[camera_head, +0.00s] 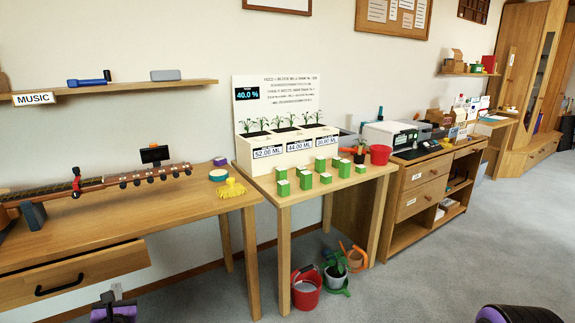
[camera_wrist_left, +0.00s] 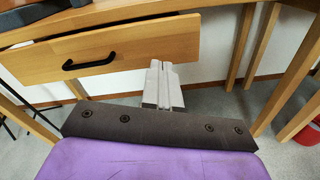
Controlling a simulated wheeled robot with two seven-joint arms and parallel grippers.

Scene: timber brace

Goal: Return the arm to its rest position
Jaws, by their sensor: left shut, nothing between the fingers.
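My left gripper (camera_head: 116,291) shows at the bottom left of the head view, low in front of the desk (camera_head: 150,225). In the left wrist view its grey fingers (camera_wrist_left: 158,66) are together with nothing between them. A purple and black part of my right arm shows at the bottom right of the head view; the right gripper itself is not visible.
The desk holds a guitar neck (camera_head: 100,183) and a yellow cloth (camera_head: 230,188). The desk drawer (camera_head: 75,275) stands somewhat out. A planter table (camera_head: 335,188) carries several green boxes. A red bucket (camera_head: 305,290) stands on the floor below. Grey carpet at right is clear.

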